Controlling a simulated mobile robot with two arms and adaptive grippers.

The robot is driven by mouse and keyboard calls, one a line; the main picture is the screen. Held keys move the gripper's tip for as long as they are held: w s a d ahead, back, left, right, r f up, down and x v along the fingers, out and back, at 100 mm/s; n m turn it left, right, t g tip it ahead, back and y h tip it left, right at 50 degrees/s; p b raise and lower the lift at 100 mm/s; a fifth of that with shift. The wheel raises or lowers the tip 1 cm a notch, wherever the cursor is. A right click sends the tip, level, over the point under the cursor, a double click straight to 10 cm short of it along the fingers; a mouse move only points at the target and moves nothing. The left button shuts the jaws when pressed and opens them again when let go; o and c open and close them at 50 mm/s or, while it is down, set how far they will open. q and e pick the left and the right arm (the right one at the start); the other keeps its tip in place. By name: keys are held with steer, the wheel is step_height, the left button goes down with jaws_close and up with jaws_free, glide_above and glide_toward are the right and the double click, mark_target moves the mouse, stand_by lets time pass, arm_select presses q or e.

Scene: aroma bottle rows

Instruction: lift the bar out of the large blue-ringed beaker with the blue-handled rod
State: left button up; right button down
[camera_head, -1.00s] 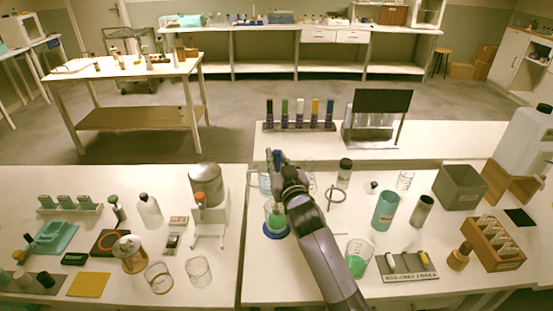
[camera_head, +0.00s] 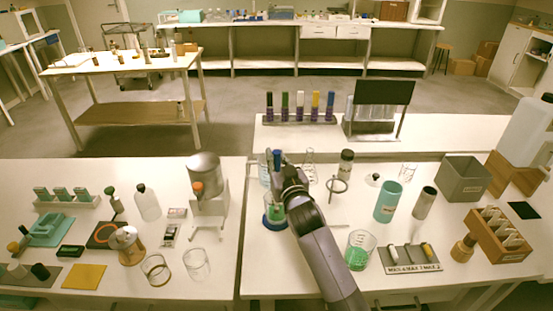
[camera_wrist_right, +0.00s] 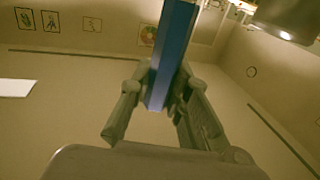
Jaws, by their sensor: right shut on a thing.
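My right gripper (camera_head: 280,168) is above the large blue-ringed beaker (camera_head: 269,222), which holds green liquid and stands on the right-hand table. The gripper is shut on the blue-handled rod (camera_head: 277,157). The blue handle (camera_wrist_right: 172,55) also shows between the fingers (camera_wrist_right: 160,100) in the right wrist view. My gripper and arm hide much of the beaker. The rod's lower end and the bar cannot be made out. My left gripper is not in view.
A ring stand (camera_head: 338,186) and a dark-capped bottle (camera_head: 345,163) are right of the gripper. A smaller beaker with green liquid (camera_head: 360,250) stands right of my forearm. A teal cup (camera_head: 388,202) and a grey bin (camera_head: 462,180) are further right. A rack of coloured tubes (camera_head: 299,122) stands behind.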

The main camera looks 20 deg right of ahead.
steer(key=shift+r, duration=0.15)
stand_by(0.4)
step_height(320, 180, up, 14)
steer(key=p, duration=1.3)
steer(key=shift+f, duration=0.2)
stand_by(0.8)
steer(key=shift+f, duration=0.1)
stand_by(0.5)
